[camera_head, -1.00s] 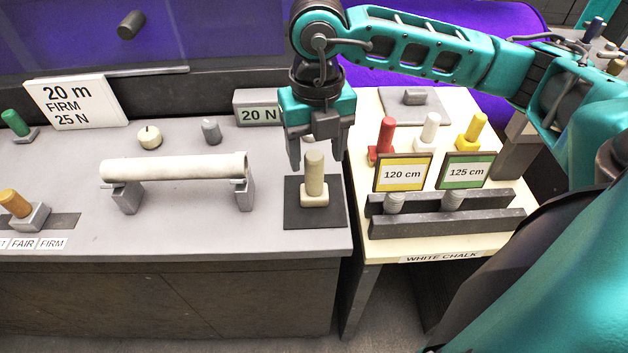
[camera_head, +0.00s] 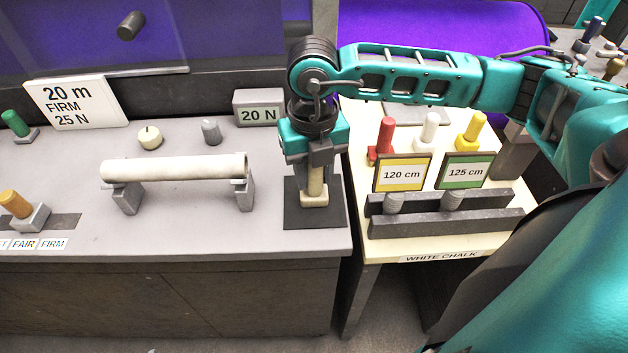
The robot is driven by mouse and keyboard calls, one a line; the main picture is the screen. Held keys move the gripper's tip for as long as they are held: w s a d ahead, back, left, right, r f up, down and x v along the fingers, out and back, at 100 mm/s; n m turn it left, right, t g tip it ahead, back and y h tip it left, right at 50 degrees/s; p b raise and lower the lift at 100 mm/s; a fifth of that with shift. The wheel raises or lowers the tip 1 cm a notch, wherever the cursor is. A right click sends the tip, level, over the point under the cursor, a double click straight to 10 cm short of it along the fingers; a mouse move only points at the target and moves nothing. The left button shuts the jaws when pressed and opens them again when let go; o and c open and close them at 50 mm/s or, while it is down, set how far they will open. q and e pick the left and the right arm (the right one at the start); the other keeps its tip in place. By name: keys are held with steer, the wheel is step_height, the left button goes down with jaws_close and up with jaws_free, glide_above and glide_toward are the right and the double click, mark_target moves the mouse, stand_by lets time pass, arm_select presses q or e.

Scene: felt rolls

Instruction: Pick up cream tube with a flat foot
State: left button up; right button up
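The cream tube with a flat foot (camera_head: 315,190) stands upright on a dark square pad (camera_head: 333,216) at the right end of the grey counter. My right gripper (camera_head: 313,172) comes down over it from above, fingers pointing down at the tube's upper part. The fingers and palm hide the tube's top; its lower part and foot show below. I cannot tell whether the fingers are touching the tube or stand apart from it. My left gripper is not in view.
A long cream roll (camera_head: 175,168) lies on two grey supports to the left. A "20 N" sign (camera_head: 258,115) stands behind the gripper. On the cream table to the right are "120 cm" (camera_head: 403,174) and "125 cm" (camera_head: 464,171) signs and a dark two-rail rack (camera_head: 450,222).

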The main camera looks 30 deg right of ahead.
jaws_close()
steer(key=shift+r, duration=0.15)
